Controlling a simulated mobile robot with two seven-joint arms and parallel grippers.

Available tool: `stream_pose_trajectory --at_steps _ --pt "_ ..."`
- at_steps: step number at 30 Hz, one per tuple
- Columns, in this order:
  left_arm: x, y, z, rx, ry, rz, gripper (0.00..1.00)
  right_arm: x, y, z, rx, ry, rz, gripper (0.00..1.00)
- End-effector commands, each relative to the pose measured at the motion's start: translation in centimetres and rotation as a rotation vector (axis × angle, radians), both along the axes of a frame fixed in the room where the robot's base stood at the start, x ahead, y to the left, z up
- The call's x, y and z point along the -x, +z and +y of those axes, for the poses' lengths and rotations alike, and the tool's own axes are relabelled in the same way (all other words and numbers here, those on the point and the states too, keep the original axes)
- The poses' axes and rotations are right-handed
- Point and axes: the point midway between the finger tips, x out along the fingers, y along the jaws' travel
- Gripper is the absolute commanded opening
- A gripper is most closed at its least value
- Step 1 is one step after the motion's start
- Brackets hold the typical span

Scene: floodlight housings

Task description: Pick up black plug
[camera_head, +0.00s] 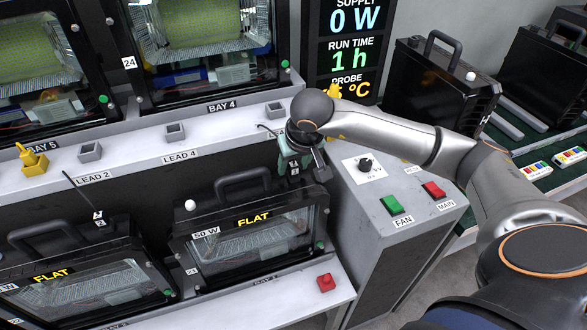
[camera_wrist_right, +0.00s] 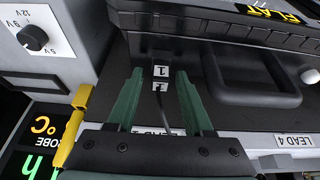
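A black plug (camera_wrist_right: 160,56) with white "1" tags hangs on a thin cable in front of the panel in the right wrist view. My right gripper (camera_wrist_right: 160,76) has its two green fingers apart, one on each side of the tagged plug, with a visible gap to each finger. In the head view the same gripper (camera_head: 294,166) is above the right end of the Bay 1 housing, and the plug is mostly hidden there. A second dark lead with "2" tags (camera_head: 98,217) hangs at the left below Lead 2. My left gripper is not in view.
The Bay 1 floodlight housing (camera_head: 256,240) with its black handle stands below the gripper. A control box with a dial (camera_head: 365,165), green FAN switch (camera_head: 397,204) and red MAIN switch (camera_head: 433,189) is to the right. Grey sockets (camera_head: 175,132) line the white ledge.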

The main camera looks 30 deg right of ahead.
Motion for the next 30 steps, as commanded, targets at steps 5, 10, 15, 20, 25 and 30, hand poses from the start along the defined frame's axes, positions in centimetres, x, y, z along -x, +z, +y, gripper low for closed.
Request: stream_pose_trajectory --at_steps 5,10,15,20,25,30 --pt "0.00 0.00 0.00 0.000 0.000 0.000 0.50 0.01 0.04 0.00 0.000 0.000 0.000 0.30" --pt "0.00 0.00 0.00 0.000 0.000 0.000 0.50 0.01 0.05 0.00 0.000 0.000 0.000 0.10" --pt "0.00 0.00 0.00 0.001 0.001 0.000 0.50 0.00 0.05 0.00 0.000 0.000 0.000 0.00" --pt "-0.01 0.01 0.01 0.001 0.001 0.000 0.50 0.00 0.05 0.00 0.000 0.000 0.000 0.00" --pt "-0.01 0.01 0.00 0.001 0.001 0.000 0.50 0.00 0.07 0.00 0.000 -0.001 0.000 0.00" --pt "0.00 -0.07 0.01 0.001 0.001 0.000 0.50 -0.02 0.31 0.00 -0.001 -0.001 -0.001 0.00"
